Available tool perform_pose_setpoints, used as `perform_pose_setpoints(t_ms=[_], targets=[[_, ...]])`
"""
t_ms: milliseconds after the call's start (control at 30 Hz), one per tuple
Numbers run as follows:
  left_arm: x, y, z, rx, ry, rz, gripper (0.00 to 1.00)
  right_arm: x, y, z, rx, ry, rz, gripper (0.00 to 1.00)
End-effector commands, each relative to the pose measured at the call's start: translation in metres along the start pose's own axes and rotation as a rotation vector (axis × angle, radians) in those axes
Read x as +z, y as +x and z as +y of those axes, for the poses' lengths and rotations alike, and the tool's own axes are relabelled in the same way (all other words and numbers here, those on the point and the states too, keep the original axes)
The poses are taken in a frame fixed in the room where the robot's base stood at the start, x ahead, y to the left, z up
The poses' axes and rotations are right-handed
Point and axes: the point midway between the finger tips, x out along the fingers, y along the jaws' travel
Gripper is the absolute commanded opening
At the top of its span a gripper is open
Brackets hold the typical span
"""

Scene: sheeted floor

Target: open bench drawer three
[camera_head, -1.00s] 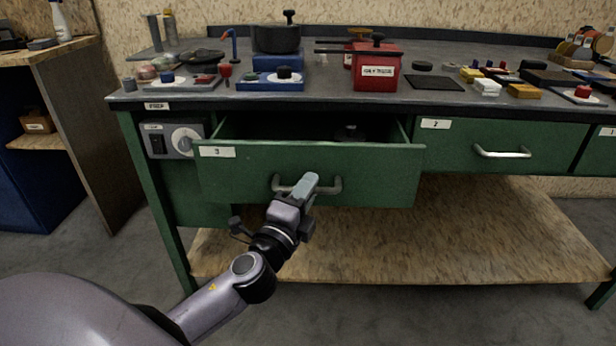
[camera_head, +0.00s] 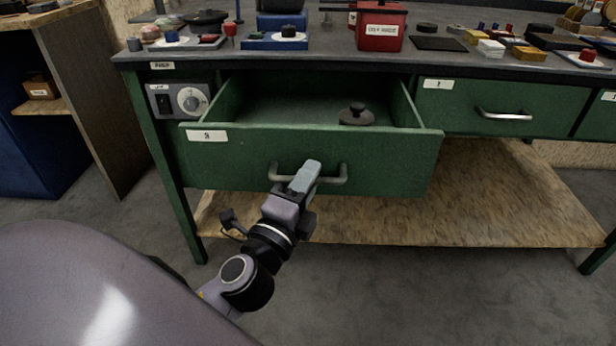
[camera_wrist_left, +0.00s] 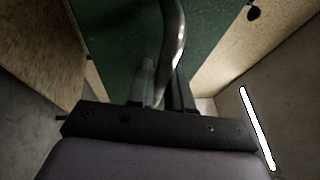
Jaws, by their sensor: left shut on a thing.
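Drawer three (camera_head: 375,168) is a green drawer at the left of the bench, pulled well out, with its label at the upper left of its front. A dark round knobbed object (camera_head: 356,115) lies inside on the drawer floor. My left gripper (camera_head: 310,170) is shut on the drawer's grey bar handle (camera_head: 334,180), a little left of the handle's middle. In the left wrist view the curved metal handle (camera_wrist_left: 173,50) passes between the fingers (camera_wrist_left: 163,88), with the green front behind it. My right gripper is not in view.
Drawer two (camera_head: 540,118) is shut at the right. A switch box (camera_head: 180,100) sits left of drawer three. A wooden shelf (camera_head: 480,205) lies below.

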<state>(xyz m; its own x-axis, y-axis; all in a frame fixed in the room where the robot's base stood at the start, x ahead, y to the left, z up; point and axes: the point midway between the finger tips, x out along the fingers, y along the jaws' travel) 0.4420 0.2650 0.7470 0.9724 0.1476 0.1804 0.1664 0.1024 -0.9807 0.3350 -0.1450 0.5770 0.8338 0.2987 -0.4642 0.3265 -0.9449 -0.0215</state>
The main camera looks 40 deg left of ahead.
Motion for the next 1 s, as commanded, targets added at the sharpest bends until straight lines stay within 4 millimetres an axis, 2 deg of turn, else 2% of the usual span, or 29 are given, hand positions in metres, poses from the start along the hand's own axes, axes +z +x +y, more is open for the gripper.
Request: perform_pose_setpoints(t_ms=[67,100,133,167,567,1000], targets=[[0.0,0.0,0.0,0.0,0.0,0.0,0.0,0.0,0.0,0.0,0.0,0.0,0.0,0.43],[0.0,0.0,0.0,0.0,0.0,0.0,0.29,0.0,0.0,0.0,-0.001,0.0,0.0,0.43],[0.0,0.0,0.0,0.0,0.0,0.0,0.39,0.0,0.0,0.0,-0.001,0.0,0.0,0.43],[0.0,0.0,0.0,0.0,0.0,0.0,0.4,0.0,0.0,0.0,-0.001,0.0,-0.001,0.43],[0.0,-0.006,0.001,0.002,-0.002,0.0,0.4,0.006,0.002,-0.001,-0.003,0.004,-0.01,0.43],[0.0,-0.059,0.003,0.003,-0.002,0.0,0.4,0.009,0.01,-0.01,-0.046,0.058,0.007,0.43]])
